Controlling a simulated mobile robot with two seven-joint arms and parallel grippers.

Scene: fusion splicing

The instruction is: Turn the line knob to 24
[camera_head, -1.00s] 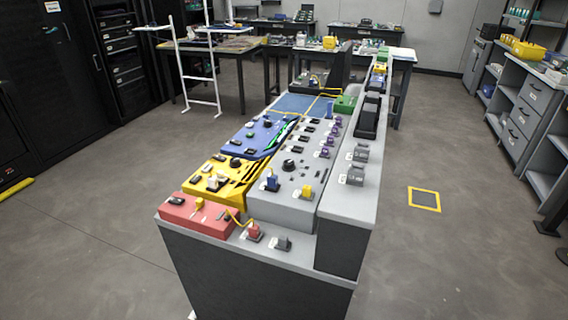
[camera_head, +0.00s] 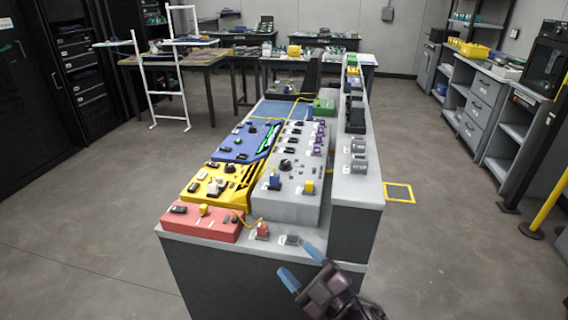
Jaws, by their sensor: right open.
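The console (camera_head: 345,190) stands in the middle of the view, with red, yellow, blue and grey panels on its top. A black round knob (camera_head: 286,165) sits on the grey panel (camera_head: 290,205); another dark knob (camera_head: 230,168) sits on the yellow panel (camera_head: 200,192). I cannot read any markings, so I cannot tell which is the line knob. My right gripper (camera_head: 301,265), with blue fingertips, is open and empty at the bottom, in front of the console's near edge and apart from the knobs. My left gripper is out of view.
The red panel (camera_head: 188,226) is at the console's near left, with a yellow cable running from it to a small red connector (camera_head: 262,231). A white rack frame (camera_head: 150,85) stands at the back left. Shelves and drawers (camera_head: 482,95) line the right. Open floor surrounds the console.

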